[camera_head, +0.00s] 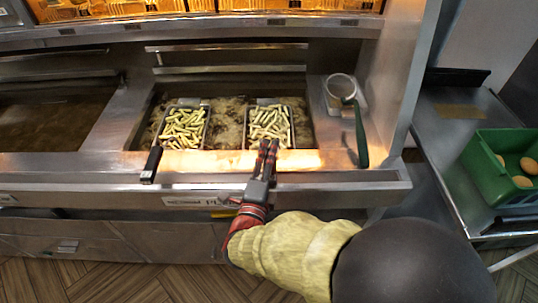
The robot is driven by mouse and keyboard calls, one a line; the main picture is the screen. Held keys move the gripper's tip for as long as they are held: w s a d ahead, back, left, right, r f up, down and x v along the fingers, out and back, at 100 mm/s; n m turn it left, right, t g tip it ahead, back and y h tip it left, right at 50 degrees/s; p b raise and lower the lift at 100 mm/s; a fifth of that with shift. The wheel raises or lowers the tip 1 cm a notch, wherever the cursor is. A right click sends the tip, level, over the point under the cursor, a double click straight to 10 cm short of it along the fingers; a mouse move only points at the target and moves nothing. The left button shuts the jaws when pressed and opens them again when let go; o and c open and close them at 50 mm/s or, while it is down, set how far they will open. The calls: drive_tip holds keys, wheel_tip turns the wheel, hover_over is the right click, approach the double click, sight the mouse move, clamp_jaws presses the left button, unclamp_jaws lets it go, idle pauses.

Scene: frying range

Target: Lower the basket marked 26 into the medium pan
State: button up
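Two wire baskets of pale fries hang in a pan (225,122) of bubbling brown oil. The left basket (184,126) has its black handle (151,165) reaching over the front ledge. The right basket (269,125) has its front edge and any handle hidden by my gripper. No number 26 is legible on either basket. My gripper (268,150) is at the right basket's front edge, with its fingers pointing toward it. The two fingers lie close together. I cannot tell whether they hold the handle.
Another wide pan of dark oil (50,118) lies to the left. A round metal container (340,88) and a green-handled tool (360,135) are on the right ledge. A green crate (500,160) with brown round items stands on the right side counter.

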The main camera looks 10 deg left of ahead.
drive_tip(key=shift+f, duration=0.1)
drive_tip(key=s, duration=1.2)
